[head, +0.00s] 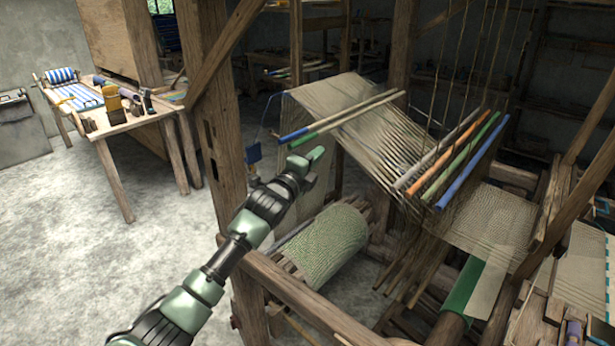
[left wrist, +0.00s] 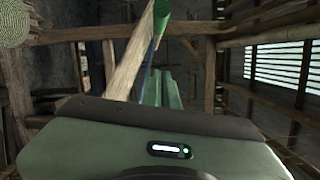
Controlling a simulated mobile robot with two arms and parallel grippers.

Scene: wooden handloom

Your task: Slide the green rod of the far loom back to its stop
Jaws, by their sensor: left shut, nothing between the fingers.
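A pale rod with a green end (head: 302,140) lies slantwise across the warp threads at the back of the large wooden loom, beside a rod with a blue end (head: 293,134). My left gripper (head: 319,152) is shut and empty, just below and to the right of the green end in the head view. I cannot tell whether it touches the rod. In the left wrist view the green end (left wrist: 162,14) shows at the top, beyond my left fingers (left wrist: 166,88). The rod's stop cannot be made out. My right gripper is not in view.
Orange, green and blue rods (head: 463,155) hang across the warp at right. A loom post (head: 212,100) stands close left of my arm, and a frame beam (head: 310,300) runs below. A side table (head: 135,119) stands at left, with open floor (head: 90,240) before it.

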